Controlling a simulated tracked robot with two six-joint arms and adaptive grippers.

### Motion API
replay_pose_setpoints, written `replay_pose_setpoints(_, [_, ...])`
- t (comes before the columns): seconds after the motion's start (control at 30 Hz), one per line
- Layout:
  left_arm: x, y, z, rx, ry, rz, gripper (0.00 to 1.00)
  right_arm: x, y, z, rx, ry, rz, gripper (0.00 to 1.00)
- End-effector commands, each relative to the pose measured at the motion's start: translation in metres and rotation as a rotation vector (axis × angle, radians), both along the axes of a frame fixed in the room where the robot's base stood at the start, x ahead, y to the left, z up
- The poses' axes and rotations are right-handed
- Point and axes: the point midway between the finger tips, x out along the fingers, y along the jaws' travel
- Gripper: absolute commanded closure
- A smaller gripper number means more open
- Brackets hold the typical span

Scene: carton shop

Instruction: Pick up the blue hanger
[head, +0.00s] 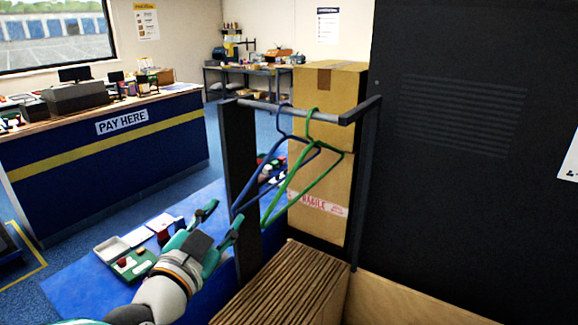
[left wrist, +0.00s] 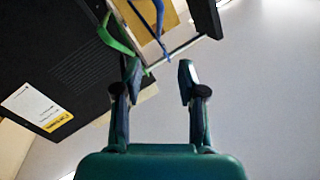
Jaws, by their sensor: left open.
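A blue hanger (head: 262,180) hangs from a grey rail (head: 290,109) in the head view. A green hanger (head: 303,178) hangs just right of it, partly overlapping it. My left gripper (head: 222,220) is open and empty, below and left of the blue hanger, apart from it. In the left wrist view, the blue hanger (left wrist: 158,18) and the green hanger (left wrist: 113,38) show at the top, beyond the open fingers of the left gripper (left wrist: 157,82). My right gripper is not in view.
Stacked cartons (head: 322,190) stand behind the hangers. Folded cardboard (head: 283,285) lies below the rail. A large black cabinet (head: 470,150) blocks the right side. A blue table (head: 75,275) with small items is at lower left. A blue counter (head: 110,160) stands further back.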

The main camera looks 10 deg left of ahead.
Motion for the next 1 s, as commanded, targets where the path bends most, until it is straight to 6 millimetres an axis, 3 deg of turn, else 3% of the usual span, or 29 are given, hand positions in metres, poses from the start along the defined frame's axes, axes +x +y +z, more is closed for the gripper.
replay_pose_setpoints(0.5, [0.098, -0.005, 0.002, 0.001, 0.001, -0.002, 0.60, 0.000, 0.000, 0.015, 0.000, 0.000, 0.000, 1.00])
replay_pose_setpoints(0.77, [0.115, -0.006, 0.002, -0.001, 0.001, -0.002, 0.60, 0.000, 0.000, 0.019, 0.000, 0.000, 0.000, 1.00])
replay_pose_setpoints(1.0, [0.145, -0.011, 0.006, 0.000, 0.003, -0.003, 0.60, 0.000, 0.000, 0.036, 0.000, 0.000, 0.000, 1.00])
